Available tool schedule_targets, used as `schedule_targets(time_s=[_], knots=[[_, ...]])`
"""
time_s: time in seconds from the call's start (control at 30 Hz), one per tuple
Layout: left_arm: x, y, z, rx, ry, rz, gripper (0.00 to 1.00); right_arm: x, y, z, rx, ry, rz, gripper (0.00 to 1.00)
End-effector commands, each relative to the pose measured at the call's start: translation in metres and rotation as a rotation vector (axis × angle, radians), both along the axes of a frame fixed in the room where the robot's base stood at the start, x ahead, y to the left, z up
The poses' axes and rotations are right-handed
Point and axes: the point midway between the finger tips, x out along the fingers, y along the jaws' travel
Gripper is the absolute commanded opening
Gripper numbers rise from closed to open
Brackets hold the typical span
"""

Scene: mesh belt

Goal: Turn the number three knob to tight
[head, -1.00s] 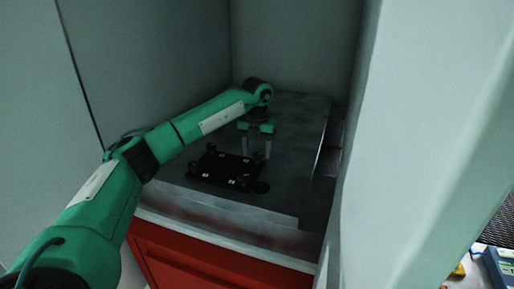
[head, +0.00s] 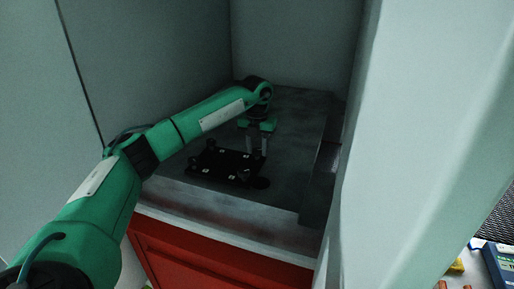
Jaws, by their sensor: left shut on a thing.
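A black square plate (head: 222,170) with a dark knob near each corner lies on the grey slab inside the enclosure. White marks sit beside the knobs, too small to read, so I cannot tell which is number three. My left gripper (head: 257,148) points down at the plate's back right corner. Its fingers are shut on the back right knob, which they largely hide. The back left knob (head: 211,145), front left knob (head: 193,163) and front right knob (head: 243,181) stand free. My right gripper is not in view.
Grey enclosure walls stand to the left and behind, and a pale panel (head: 415,150) rises close on the right. A red front (head: 205,258) lies below the slab (head: 300,120). Blue and yellow items (head: 497,264) show at the lower right.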

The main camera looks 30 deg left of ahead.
Motion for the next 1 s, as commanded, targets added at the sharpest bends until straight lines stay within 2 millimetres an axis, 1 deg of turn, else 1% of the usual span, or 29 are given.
schedule_targets(time_s=[0.27,0.7,1.0], knots=[[0.0,0.001,-0.001,0.0,-0.002,-0.182,0.11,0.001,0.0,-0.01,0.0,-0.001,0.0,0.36],[0.001,0.003,0.0,0.001,-0.003,-0.596,0.11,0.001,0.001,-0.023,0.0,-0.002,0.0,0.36],[0.001,0.003,0.001,0.0,-0.002,-0.838,0.11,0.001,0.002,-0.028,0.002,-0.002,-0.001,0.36]])
